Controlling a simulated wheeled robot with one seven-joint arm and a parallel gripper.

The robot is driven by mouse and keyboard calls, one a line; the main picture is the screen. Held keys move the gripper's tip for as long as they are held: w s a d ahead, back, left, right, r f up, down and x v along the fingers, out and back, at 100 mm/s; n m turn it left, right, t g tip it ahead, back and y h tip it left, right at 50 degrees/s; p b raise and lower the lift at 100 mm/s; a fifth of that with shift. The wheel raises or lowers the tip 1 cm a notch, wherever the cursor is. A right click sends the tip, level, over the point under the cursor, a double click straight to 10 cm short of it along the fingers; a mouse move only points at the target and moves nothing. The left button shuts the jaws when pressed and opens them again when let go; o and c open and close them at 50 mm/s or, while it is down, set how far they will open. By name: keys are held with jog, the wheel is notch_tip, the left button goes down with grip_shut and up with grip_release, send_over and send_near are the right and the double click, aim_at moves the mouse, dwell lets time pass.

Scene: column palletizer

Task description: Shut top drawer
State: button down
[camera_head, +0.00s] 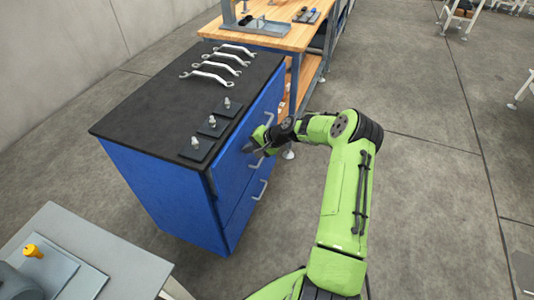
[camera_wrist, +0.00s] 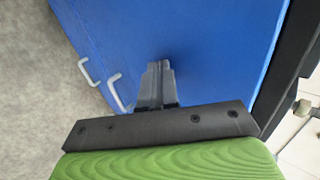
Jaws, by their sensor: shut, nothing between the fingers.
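The blue drawer cabinet (camera_head: 165,195) has a black top and stands left of my arm. Its top drawer front (camera_head: 232,172) is the uppermost blue panel and looks about flush with the cabinet; any small gap is hard to tell. My gripper (camera_head: 248,147) is at this front, just under the black top. In the wrist view my gripper (camera_wrist: 158,66) is shut and empty, its fingertips against or very near a blue panel (camera_wrist: 205,40).
Several wrenches (camera_head: 210,77) and small dark plates with pegs (camera_head: 195,148) lie on the cabinet top. A wooden workbench (camera_head: 275,35) stands behind. A grey table (camera_head: 135,265) is at front left.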

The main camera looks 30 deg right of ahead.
aim_at(241, 145)
jog(key=shift+w+a, duration=0.95)
jog(key=shift+w, duration=0.25)
jog(key=shift+w+a+r, duration=0.1)
jog(key=shift+w+a, duration=0.05)
jog(key=shift+a, duration=0.1)
